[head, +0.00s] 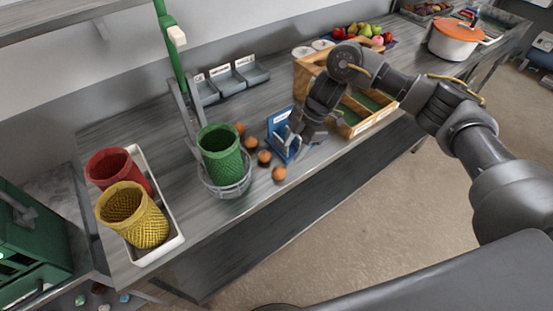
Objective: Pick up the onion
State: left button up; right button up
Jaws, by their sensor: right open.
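Several small round brown items lie in a row on the grey table: one at the front (279,173), a darker-sided one (264,157), another (250,143) and one at the back (240,129). They look like onions, but they are too small to tell which is the onion. My right gripper (298,148) is open and points down over the table, just right of the row, beside a blue upright holder (280,128). It appears to hold nothing. My left gripper is out of view.
A green basket (222,155) stands in a wire ring left of the row. Red (112,168) and yellow (135,215) baskets stand on a white tray (160,250). A wooden crate (372,122) is right of my gripper. An orange-lidded pot (455,38) stands far right.

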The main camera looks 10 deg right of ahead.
aim_at(281, 168)
jog(key=p+x, duration=0.1)
jog(key=x, duration=0.3)
jog(key=shift+s+f, duration=0.15)
jog(key=shift+s, duration=0.05)
jog(key=shift+w+a+f, duration=0.1)
jog(key=shift+f, duration=0.25)
jog(key=shift+a+f+p, duration=0.15)
jog(key=shift+p, duration=0.15)
jog(key=shift+a+f+p, duration=0.15)
jog(key=shift+a+p, duration=0.05)
jog(key=shift+p, duration=0.1)
jog(key=p+x, duration=0.2)
jog(key=x, duration=0.1)
jog(key=shift+a+f, duration=0.2)
jog(key=shift+f, duration=0.1)
jog(key=shift+a+f, duration=0.2)
jog(key=shift+f, duration=0.3)
jog(key=c, duration=0.6)
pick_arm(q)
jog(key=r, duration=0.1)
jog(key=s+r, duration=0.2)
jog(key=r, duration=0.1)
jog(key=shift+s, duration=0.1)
pick_arm(e)
jog(key=shift+c, duration=0.2)
